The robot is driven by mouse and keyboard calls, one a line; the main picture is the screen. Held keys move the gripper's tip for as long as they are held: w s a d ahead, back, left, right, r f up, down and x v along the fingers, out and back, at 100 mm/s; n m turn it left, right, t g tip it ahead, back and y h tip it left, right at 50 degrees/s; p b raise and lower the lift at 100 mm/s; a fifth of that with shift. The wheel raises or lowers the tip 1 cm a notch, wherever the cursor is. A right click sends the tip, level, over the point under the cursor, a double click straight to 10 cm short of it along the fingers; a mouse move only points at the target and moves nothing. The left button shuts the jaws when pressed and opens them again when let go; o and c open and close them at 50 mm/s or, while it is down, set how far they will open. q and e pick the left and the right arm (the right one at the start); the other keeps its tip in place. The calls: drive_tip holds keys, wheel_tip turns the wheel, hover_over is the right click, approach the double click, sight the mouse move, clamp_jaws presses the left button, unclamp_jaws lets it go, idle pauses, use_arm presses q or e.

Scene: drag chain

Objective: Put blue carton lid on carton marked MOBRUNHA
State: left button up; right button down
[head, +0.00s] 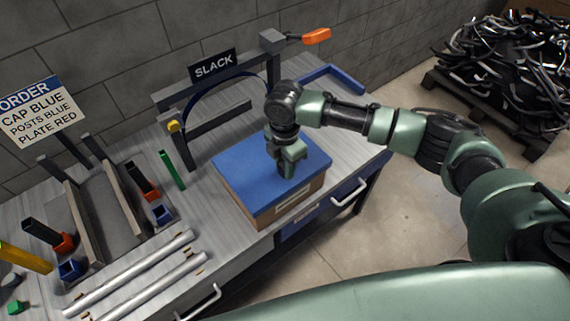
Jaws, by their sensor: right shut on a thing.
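The blue carton lid (243,169) lies flat over the top of a brown carton (299,211) near the front right of the workbench. Its edges look roughly lined up with the carton's walls; I cannot tell whether it is fully seated. The carton has a pale label on its front side, too small to read. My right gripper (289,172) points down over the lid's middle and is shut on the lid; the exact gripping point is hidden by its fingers. My left gripper is not in view.
A grey frame with a SLACK sign (213,66) stands behind the carton. A blue bracket (331,76) lies at the back right. Silver rails (140,276), upright coloured posts and a grey channel fixture (105,213) fill the left. A pallet of black scrap (510,70) stands beyond.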

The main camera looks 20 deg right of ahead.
drive_tip(key=shift+f+b, duration=0.45)
drive_tip(key=shift+f, duration=0.75)
drive_tip(key=c, duration=1.1)
unclamp_jaws()
drive_tip(key=shift+o, duration=0.2)
wheel_tip(320, 180, up, 7)
drive_tip(key=shift+f+b, duration=0.1)
drive_tip(key=shift+b, duration=0.9)
drive_tip(key=shift+r, duration=0.55)
